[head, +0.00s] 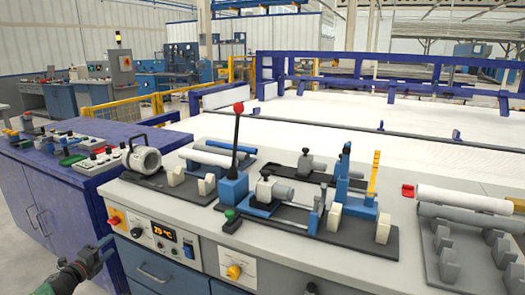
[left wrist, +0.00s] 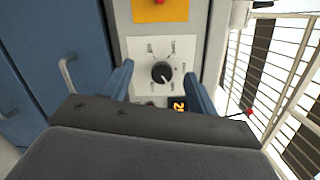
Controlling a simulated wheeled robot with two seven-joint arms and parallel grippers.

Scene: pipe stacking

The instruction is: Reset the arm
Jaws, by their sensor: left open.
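My left gripper (head: 107,247) is at the lower left of the head view, in front of the bench and below its top. In the left wrist view its two blue fingers (left wrist: 160,78) stand apart with nothing between them. They are in front of a control panel (left wrist: 160,50) with a black knob, a lit display and a red button on a yellow plate. The same panel (head: 155,237) shows on the bench front in the head view, beside the gripper. My right gripper is not in view.
The grey bench top (head: 290,240) carries a clamp machine (head: 270,192) with a red-knobbed lever (head: 237,140). A white pipe (head: 205,158) lies at its left, and a pale pipe (head: 468,198) rests above a grey rack (head: 445,245) at right. A blue cabinet (head: 40,205) stands left.

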